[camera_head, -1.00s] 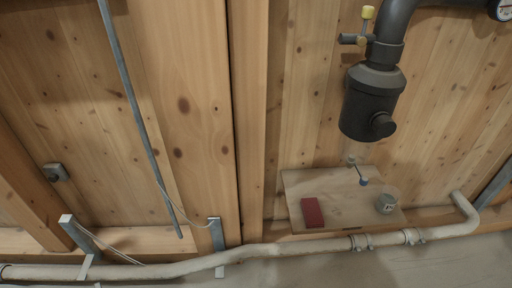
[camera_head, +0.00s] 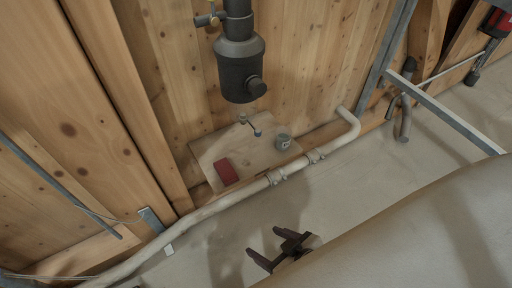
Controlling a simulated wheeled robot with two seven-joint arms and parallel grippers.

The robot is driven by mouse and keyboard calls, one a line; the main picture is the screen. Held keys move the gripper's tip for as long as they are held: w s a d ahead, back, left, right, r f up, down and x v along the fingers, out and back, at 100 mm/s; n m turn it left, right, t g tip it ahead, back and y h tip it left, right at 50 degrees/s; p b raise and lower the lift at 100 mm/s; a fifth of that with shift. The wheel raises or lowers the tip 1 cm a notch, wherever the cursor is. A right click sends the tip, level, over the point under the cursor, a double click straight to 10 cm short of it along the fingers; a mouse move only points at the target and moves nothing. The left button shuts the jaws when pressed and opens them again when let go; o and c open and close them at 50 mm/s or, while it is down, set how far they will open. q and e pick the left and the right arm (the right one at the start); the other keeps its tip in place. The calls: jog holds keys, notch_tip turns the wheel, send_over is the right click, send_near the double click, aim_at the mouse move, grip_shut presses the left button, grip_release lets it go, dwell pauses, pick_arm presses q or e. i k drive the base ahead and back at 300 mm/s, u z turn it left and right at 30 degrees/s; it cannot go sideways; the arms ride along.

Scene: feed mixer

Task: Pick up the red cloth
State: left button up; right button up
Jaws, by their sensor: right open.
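The red cloth (camera_head: 226,171) is a small folded red rectangle. It lies on a pale wooden board or shelf (camera_head: 207,150) against the plank wall, near the board's front left part. My right gripper (camera_head: 262,247) is dark, with two fingers spread apart and pointing left. It is empty and stands below and to the right of the cloth in the picture, on the near side of the pale pipe. My left gripper is not in view.
A pale pipe (camera_head: 225,203) runs along the board's front edge. A grey jar (camera_head: 283,142) and a small tap-like fitting (camera_head: 250,125) are on or above the board. A dark cylinder (camera_head: 240,70) hangs over it. A metal frame (camera_head: 440,108) stands at right.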

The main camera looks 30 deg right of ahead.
aim_at(225, 170)
jog(key=z, duration=1.5)
jog(key=i, duration=0.95)
jog(key=u, duration=1.1)
